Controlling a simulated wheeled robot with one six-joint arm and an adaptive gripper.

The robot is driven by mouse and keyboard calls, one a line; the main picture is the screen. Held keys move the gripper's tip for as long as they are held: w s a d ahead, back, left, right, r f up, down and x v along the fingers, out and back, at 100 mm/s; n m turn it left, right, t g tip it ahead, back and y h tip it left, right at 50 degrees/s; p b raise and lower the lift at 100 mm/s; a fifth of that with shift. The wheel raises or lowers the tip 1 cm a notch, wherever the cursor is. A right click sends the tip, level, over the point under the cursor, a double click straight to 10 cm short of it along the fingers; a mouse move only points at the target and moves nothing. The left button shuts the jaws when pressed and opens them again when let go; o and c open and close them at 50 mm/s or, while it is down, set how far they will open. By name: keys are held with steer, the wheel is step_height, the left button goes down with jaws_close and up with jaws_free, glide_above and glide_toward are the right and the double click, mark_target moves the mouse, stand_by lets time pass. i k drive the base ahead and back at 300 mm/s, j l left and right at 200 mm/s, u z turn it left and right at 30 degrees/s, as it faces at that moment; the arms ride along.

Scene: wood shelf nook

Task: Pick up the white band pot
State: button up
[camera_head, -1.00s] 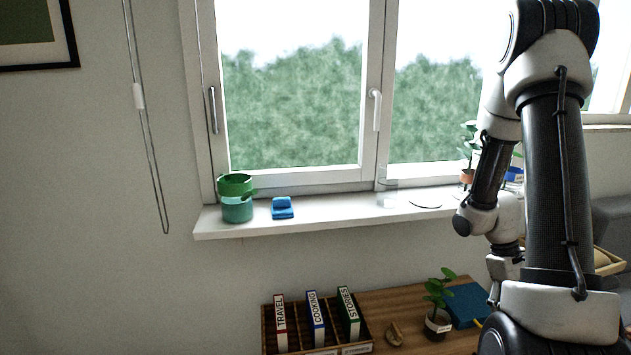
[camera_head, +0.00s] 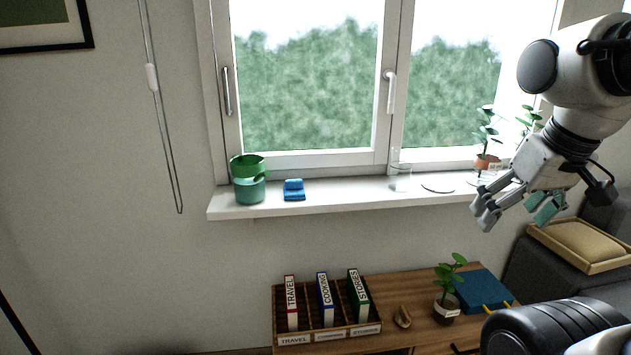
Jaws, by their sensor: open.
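A dark pot with a white band (camera_head: 447,311) stands upright on the wooden table below the window, with a green leafy plant in it. A second plant in a terracotta pot (camera_head: 486,163) stands on the windowsill; a white patch shows beside it. More leaves show behind it, their pot hidden by my arm. My gripper (camera_head: 516,215) is open and empty, its fingers pointing down. In the picture it is above and to the right of the white band pot, in front of the sill's right end, well apart from the table pot.
On the table are a book rack (camera_head: 330,333), a small brown object (camera_head: 403,317) and a blue box (camera_head: 472,289) close behind the pot. The windowsill (camera_head: 340,201) holds a green container (camera_head: 249,180), a blue item (camera_head: 294,190) and a clear glass (camera_head: 400,178). A cushioned tray (camera_head: 578,246) is right.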

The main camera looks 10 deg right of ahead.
mark_target(447, 306)
steer(key=i+z, duration=0.35)
steer(key=i+j+z, duration=0.1)
steer(key=z, duration=0.25)
steer(key=i+j+z, duration=0.2)
steer(key=z, duration=0.15)
